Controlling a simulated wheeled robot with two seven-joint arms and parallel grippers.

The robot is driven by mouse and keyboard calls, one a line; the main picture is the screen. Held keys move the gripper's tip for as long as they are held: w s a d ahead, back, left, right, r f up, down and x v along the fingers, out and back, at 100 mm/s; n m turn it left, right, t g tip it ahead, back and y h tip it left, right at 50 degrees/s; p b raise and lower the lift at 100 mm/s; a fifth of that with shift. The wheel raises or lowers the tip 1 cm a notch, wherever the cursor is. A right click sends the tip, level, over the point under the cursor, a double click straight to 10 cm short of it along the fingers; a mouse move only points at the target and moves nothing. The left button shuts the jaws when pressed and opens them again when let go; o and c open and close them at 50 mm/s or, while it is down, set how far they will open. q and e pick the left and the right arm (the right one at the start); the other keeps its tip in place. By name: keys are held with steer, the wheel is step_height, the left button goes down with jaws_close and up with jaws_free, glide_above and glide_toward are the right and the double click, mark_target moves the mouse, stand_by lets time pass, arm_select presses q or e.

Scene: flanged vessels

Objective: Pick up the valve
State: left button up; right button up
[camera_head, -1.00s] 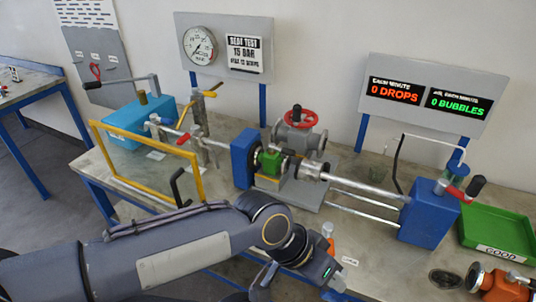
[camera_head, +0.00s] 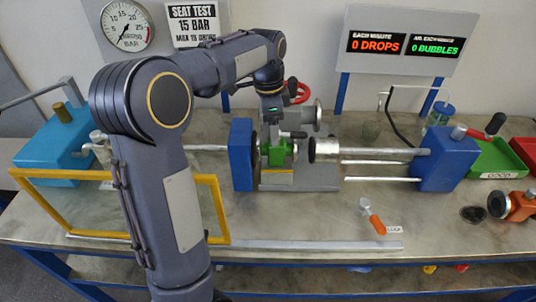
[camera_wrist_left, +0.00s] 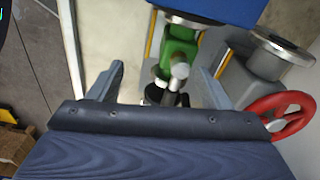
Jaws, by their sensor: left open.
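A small green valve (camera_head: 279,154) sits in the test rig, in front of the right face of the blue block (camera_head: 241,155). In the left wrist view the green valve (camera_wrist_left: 180,48) shows with a pale, round-ended stem (camera_wrist_left: 178,75) pointing towards my gripper. My left gripper (camera_head: 271,128) is just above the valve in the head view. In the left wrist view my open left gripper (camera_wrist_left: 160,82) has a finger on each side of the stem, with gaps, and touches nothing that I can see. My right gripper is not in view.
A flanged body with a red handwheel (camera_wrist_left: 283,112) stands close beside my gripper. The second blue block (camera_head: 446,160) is at right. A yellow frame (camera_head: 224,205) stands at front left. A green tray (camera_head: 492,160) and an orange-handled part (camera_head: 376,223) lie right.

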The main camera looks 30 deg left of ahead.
mark_target(276, 150)
arm_select(q)
steer(key=shift+w+a+f+m+y, duration=0.15)
steer(key=shift+w+a+f+m, duration=0.25)
steer(key=shift+w, duration=0.2)
steer(key=shift+w+a+f+m+y, duration=0.15)
steer(key=shift+w+f+m, duration=0.15)
steer(key=shift+w+f, duration=0.2)
steer(key=shift+w+a+f, duration=0.1)
steer(key=shift+w+f, duration=0.05)
steer(key=shift+f, duration=0.15)
steer(key=f, duration=0.4)
steer(key=f+p, duration=0.1)
steer(key=f, duration=0.2)
steer(key=shift+w+d, duration=0.35)
steer(key=c, duration=1.5)
steer(key=shift+r, duration=0.1)
jaws_close()
